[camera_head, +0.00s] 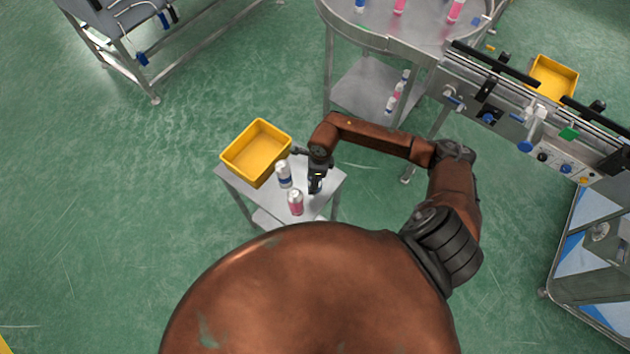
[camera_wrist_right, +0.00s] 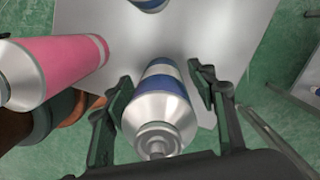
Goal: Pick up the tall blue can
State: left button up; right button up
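A blue, white and silver can (camera_wrist_right: 160,105) shows in the right wrist view, top end towards the camera, between the fingers of my right gripper (camera_wrist_right: 165,85). Narrow gaps show between the can and the fingers, so the gripper looks open around it. In the head view my right gripper (camera_head: 316,185) is low over the small table, and this can is mostly hidden by it. A second blue and white can (camera_head: 284,175) stands to its left; its edge shows at the top of the wrist view (camera_wrist_right: 150,4). Which can is taller is unclear. My left gripper is out of view.
A pink can (camera_head: 295,203) stands close by on the small grey table (camera_head: 331,176); it also shows in the wrist view (camera_wrist_right: 70,65). A yellow bin (camera_head: 257,152) sits at the table's back left. A round table (camera_head: 420,28) and a conveyor (camera_head: 520,100) stand farther back.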

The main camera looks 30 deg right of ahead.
jog(key=c, duration=1)
jog(key=shift+r, duration=0.15)
